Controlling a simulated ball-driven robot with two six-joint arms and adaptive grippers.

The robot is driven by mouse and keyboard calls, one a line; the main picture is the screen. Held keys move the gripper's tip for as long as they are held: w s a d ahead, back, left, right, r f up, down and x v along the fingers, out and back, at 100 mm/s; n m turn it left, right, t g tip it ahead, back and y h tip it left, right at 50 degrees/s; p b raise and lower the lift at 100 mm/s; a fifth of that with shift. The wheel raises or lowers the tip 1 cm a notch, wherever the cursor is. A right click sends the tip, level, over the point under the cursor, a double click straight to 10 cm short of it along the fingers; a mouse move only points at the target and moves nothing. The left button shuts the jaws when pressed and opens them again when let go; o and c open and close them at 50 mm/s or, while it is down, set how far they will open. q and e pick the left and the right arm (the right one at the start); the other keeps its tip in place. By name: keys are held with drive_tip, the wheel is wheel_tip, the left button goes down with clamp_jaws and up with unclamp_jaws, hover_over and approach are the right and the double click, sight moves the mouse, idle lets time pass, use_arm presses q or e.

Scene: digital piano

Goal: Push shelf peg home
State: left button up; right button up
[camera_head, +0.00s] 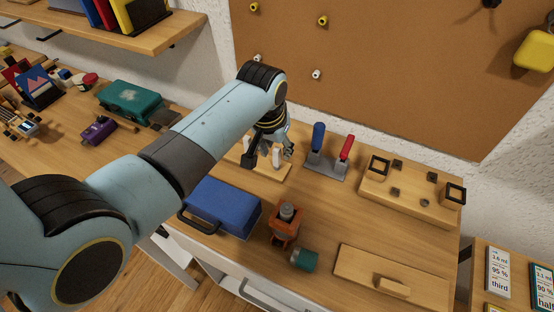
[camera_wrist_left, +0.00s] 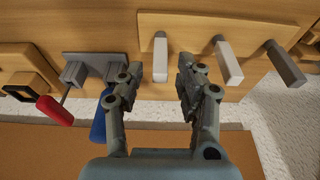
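In the head view my left gripper (camera_head: 272,150) is above a light wooden block (camera_head: 270,172) near the back of the bench. A white peg (camera_head: 276,158) and a dark peg (camera_head: 247,161) stand at this block. In the left wrist view three pegs stick out of the block: a pale one (camera_wrist_left: 160,58), a white one (camera_wrist_left: 229,62) and a dark grey one (camera_wrist_left: 285,64). My left gripper (camera_wrist_left: 162,72) is open, its fingertips apart with the pale peg appearing between them. I cannot tell whether they touch it. My right gripper is not in view.
A holder (camera_head: 325,166) with blue and red handled tools stands right of the block. A blue case (camera_head: 222,206), an orange device (camera_head: 286,226) and a teal cylinder (camera_head: 304,260) are in front. A wooden fixture (camera_head: 410,193) is at right. The cork board (camera_head: 400,65) rises behind.

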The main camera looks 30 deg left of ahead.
use_arm(q)
drive_tip(key=shift+w+f, duration=0.1)
drive_tip(key=shift+f, duration=0.4)
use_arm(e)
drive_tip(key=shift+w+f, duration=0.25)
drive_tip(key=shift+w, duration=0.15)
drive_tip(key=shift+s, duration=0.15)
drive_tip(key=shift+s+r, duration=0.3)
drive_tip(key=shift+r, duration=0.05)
use_arm(q)
drive_tip(key=shift+c, duration=0.4)
clamp_jaws()
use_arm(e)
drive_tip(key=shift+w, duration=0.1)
use_arm(q)
drive_tip(key=shift+r+p, duration=0.1)
drive_tip(key=shift+p, duration=0.2)
